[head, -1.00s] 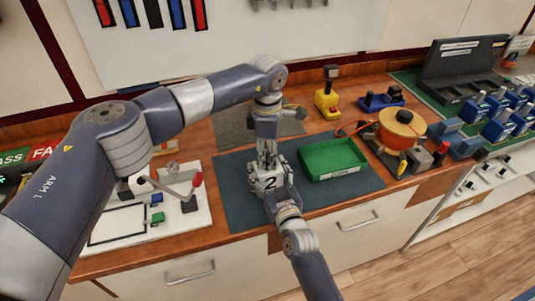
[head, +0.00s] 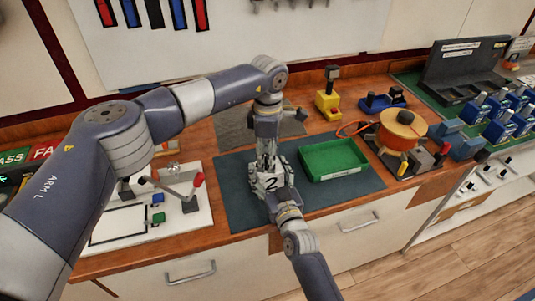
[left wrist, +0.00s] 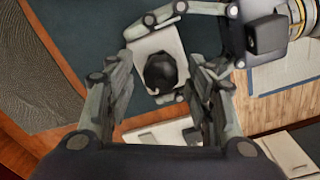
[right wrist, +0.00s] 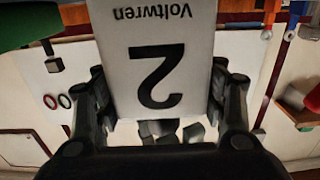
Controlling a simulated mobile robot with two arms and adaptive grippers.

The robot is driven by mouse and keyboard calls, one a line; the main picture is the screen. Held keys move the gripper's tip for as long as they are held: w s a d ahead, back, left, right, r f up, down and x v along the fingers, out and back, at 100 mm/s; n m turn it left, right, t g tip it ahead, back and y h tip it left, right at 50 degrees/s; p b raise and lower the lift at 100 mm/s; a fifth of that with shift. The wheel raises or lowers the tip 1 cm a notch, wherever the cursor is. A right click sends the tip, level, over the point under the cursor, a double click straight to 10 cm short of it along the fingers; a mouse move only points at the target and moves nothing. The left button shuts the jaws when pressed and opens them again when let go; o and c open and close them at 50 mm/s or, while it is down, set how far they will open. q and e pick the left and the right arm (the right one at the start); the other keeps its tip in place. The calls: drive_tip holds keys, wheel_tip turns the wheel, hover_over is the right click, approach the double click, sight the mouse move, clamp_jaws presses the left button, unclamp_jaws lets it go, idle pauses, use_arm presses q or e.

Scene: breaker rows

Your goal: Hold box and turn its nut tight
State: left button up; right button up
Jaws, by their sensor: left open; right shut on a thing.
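A white box (right wrist: 155,50) marked "2" and "Voltwren" is held between the fingers of my right gripper (right wrist: 160,112). It also shows in the head view (head: 269,182), above the blue-grey mat. A dark round nut (left wrist: 162,73) sits on the box's upper face in the left wrist view. My left gripper (left wrist: 160,100) is open above the box, with one finger on either side of the nut and visible gaps to it. In the head view the left gripper (head: 266,160) points down at the box and hides its top.
A green tray (head: 334,160) stands on the mat (head: 235,195) just right of the grippers. A white board with a red-knobbed lever (head: 197,181) lies to the left. An orange pot (head: 402,130) and yellow device (head: 328,103) stand further right.

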use_arm(q)
wheel_tip(320, 180, up, 12)
use_arm(e)
drive_tip(key=shift+f, duration=0.1)
idle(0.4)
idle(0.4)
drive_tip(key=o, duration=1.5)
